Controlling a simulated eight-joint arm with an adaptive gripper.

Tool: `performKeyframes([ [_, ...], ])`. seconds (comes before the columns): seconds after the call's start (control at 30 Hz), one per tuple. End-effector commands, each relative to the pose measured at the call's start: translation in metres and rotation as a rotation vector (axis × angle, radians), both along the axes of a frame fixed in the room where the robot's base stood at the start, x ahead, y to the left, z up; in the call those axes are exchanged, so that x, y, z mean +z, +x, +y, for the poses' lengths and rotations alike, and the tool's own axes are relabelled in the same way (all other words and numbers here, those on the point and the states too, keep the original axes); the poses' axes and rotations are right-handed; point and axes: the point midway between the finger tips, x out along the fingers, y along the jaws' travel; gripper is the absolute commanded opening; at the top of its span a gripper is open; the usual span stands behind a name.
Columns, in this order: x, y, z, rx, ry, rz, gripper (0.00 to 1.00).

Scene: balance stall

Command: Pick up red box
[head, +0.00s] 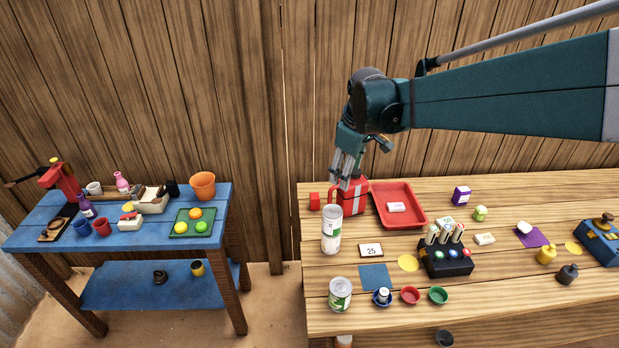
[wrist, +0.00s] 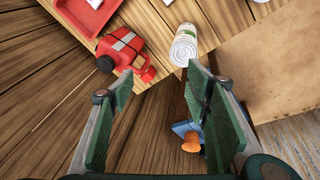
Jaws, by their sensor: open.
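A small plain red box (head: 314,201) sits at the back left corner of the right-hand wooden table in the head view. The canister also shows in the wrist view (wrist: 122,46), with a black cap and a handle.
A tall white can (head: 331,230) stands in front of the canister. A red tray (head: 400,206) lies right of it. A number card (head: 371,250) and a black holder (head: 446,260) are nearer the front. A blue table (head: 140,240) stands across a gap at left.

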Motion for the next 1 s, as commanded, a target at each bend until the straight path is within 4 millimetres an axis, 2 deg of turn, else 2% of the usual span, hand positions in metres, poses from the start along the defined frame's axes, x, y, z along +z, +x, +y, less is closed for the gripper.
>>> performKeyframes([
  [0.1, -0.010, 0.021, 0.005, 0.047, -0.014, 0.020, 0.48],
  [0.47, -0.046, 0.078, 0.021, 0.203, -0.054, 0.078, 0.48],
  [1.0, -0.121, 0.154, 0.046, 0.438, -0.097, 0.164, 0.48],
])
